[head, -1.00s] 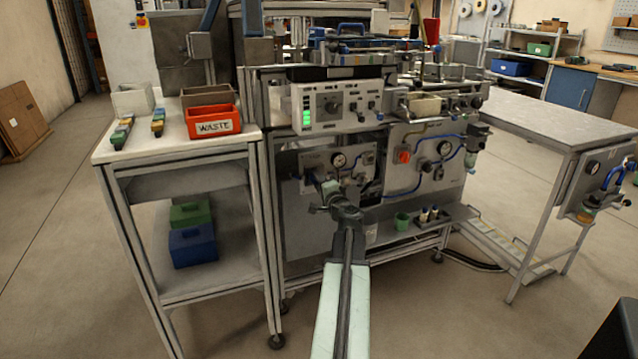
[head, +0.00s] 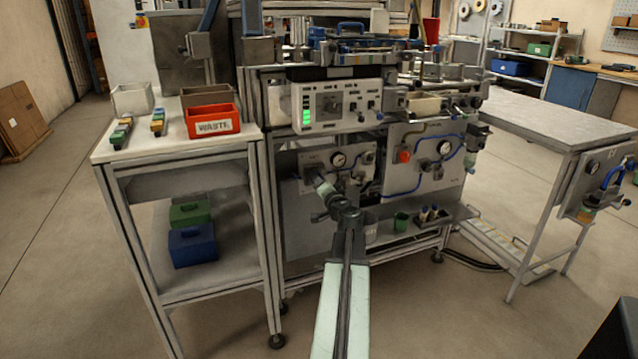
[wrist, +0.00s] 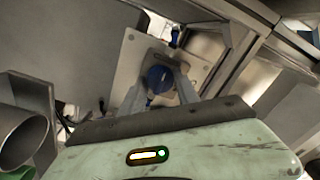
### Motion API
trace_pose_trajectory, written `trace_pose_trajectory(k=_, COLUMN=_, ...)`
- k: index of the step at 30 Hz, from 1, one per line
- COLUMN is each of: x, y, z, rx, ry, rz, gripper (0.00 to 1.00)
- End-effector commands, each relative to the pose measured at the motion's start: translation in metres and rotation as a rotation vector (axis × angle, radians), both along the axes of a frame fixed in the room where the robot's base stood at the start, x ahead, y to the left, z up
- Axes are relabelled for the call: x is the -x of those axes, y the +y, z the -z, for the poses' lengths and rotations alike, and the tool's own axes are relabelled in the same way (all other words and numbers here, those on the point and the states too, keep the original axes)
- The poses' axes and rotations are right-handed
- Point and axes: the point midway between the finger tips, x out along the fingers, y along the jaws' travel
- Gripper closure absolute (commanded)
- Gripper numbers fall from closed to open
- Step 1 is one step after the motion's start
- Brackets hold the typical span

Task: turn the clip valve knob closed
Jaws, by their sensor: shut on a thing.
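The blue knob (wrist: 158,79), which looks like the clip valve knob, sits on a light metal plate (wrist: 129,66) in the wrist view. My gripper (wrist: 161,84) has one finger on each side of it and is shut on it. The knob's exact turn angle cannot be read. There my own arm and gripper hide the knob.
The control box (head: 338,105) with green lights juts out above the panel. In the wrist view a grey tube (wrist: 22,135) is close at left.

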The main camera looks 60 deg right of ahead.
Motion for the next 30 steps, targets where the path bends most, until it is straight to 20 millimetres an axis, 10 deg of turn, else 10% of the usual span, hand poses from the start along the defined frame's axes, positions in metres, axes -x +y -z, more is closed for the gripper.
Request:
trace_pose_trajectory(k=8, x=0.001, y=0.000, z=0.001, rx=0.001, ry=0.002, rz=0.000, gripper=1.00)
trace_pose_trajectory(k=9, x=0.001, y=0.000, z=0.001, rx=0.001, ry=0.002, rz=0.000, gripper=0.54)
trace_pose_trajectory(k=11, x=0.001, y=0.000, z=0.001, rx=0.000, ry=0.001, rz=0.001, gripper=0.41)
trace_pose_trajectory(k=30, x=0.038, y=0.029, z=0.000, rx=-0.001, ry=0.001, rz=0.002, gripper=0.41)
